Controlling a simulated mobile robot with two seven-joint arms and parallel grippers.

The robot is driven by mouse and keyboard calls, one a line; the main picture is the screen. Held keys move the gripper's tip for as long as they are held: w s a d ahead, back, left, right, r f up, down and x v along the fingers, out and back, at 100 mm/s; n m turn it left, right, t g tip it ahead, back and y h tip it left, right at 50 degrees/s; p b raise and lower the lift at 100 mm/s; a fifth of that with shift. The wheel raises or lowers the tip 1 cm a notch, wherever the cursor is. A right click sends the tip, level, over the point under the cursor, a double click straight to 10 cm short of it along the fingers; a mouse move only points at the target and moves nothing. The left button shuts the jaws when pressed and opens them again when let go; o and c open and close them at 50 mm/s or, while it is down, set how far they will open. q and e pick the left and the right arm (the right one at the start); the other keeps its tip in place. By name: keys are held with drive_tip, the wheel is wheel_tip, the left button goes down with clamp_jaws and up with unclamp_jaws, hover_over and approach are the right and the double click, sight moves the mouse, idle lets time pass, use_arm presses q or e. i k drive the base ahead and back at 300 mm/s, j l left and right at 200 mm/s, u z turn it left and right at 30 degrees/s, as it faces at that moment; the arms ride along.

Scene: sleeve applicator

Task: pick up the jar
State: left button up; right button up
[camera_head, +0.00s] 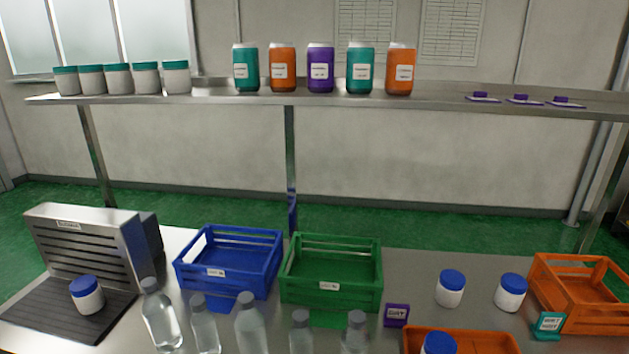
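A white jar with a blue lid (87,296) stands upright on the dark ribbed pad in front of the grey metal machine at the left. Two similar jars stand upright on the table at the right, one left (450,288) and one right (511,292). Another blue-lidded jar (438,343) shows at the bottom edge by the front orange tray, mostly cut off. Which jar is meant cannot be told. Neither of my grippers is in view.
A row of clear bottles (250,324) stands at the front. Behind them are a blue crate (222,281) and a green crate (330,297), both seemingly empty. An orange crate (580,315) is at the right. Small signs stand near the orange containers. A shelf (300,98) holds teal-lidded jars and cans.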

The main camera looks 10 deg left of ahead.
sight(85, 291)
drive_tip(key=k+u, duration=0.1)
drive_tip(key=u, duration=0.7)
drive_tip(key=k+j+u, duration=0.1)
drive_tip(key=u, duration=0.25)
drive_tip(key=k+j+u, duration=0.1)
drive_tip(key=u, duration=0.3)
drive_tip(key=i+j+z, duration=0.1)
drive_tip(key=j, duration=0.2)
drive_tip(key=i+j+z, duration=0.15)
drive_tip(key=j, duration=0.2)
drive_tip(key=i+j+z, duration=0.2)
drive_tip(key=j, duration=0.45)
drive_tip(key=i+j+z, duration=0.1)
drive_tip(key=j, duration=0.3)
drive_tip(key=i+l, duration=0.05)
drive_tip(key=i, duration=0.05)
